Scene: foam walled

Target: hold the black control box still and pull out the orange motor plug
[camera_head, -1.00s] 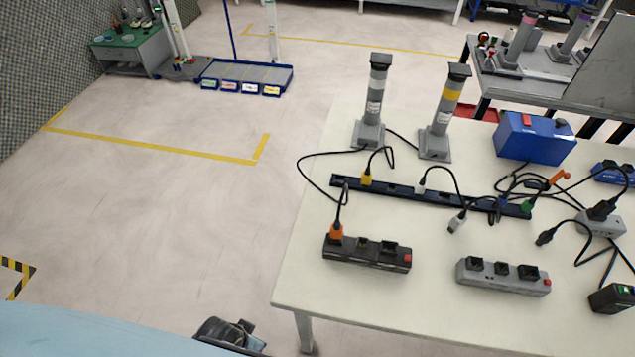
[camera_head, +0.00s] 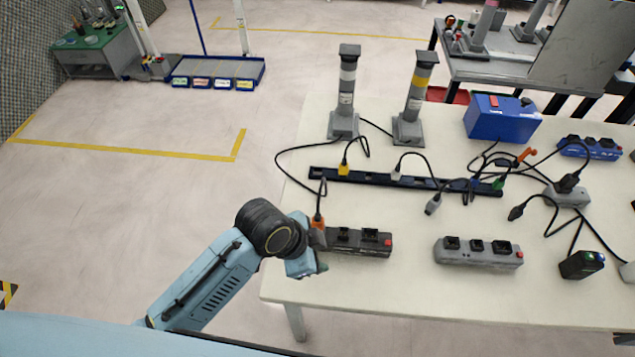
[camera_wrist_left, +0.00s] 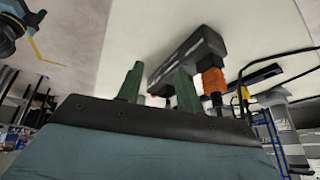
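The black control box (camera_head: 362,243) lies near the left front of the white table, with dark sockets on top and a red button at its right end. The orange motor plug (camera_head: 318,221) stands upright at the box's left end with a black cord rising from it. Both also show in the left wrist view, the box (camera_wrist_left: 185,55) beyond the fingers and the plug (camera_wrist_left: 214,85) to their right. My left gripper (camera_head: 320,258) is at the box's left front end, partly covering it. Its green fingers (camera_wrist_left: 158,88) are apart, with nothing clearly held. My right gripper is not seen.
A grey control box (camera_head: 478,252) lies to the right. A dark rail (camera_head: 405,182) with yellow, white and other plugs runs behind. Two grey posts (camera_head: 344,95) and a blue case (camera_head: 502,118) stand farther back. Loose cords cross the right side. The table's front strip is clear.

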